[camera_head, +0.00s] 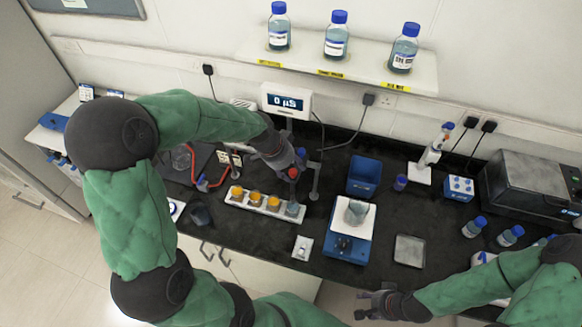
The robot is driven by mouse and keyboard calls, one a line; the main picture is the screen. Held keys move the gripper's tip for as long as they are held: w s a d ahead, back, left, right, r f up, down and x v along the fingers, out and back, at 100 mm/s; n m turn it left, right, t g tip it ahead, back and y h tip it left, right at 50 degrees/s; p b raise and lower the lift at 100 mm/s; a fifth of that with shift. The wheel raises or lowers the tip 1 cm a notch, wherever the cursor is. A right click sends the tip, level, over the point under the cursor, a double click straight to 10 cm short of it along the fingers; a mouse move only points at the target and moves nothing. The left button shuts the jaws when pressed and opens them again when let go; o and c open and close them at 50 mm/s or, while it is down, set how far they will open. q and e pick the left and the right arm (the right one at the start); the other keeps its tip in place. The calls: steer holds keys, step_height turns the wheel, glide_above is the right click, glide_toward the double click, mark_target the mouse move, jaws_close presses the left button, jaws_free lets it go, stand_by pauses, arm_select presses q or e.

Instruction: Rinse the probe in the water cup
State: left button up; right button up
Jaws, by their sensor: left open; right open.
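A white meter (287,101) reading 0 µS stands at the back against the wall. A small dark probe with a red part (293,173) appears beside a grey stand (315,182), partly hidden by my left gripper. A white rack (235,203) holds several cups in a row. Most have orange contents; the rightmost cup (292,209) looks clear and bluish, like water. My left gripper (296,164) is open at the probe, above and behind that cup; contact cannot be told. My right gripper (366,304) is open and empty in front of the bench edge.
A grey tray (409,250) lies right of the stirrer. Blue-capped bottles (474,227) stand farther right. A dark cup (200,215) is left of the rack.

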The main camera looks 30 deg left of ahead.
arm_select(q)
steer(key=v, duration=1.1)
steer(key=shift+r, duration=0.35)
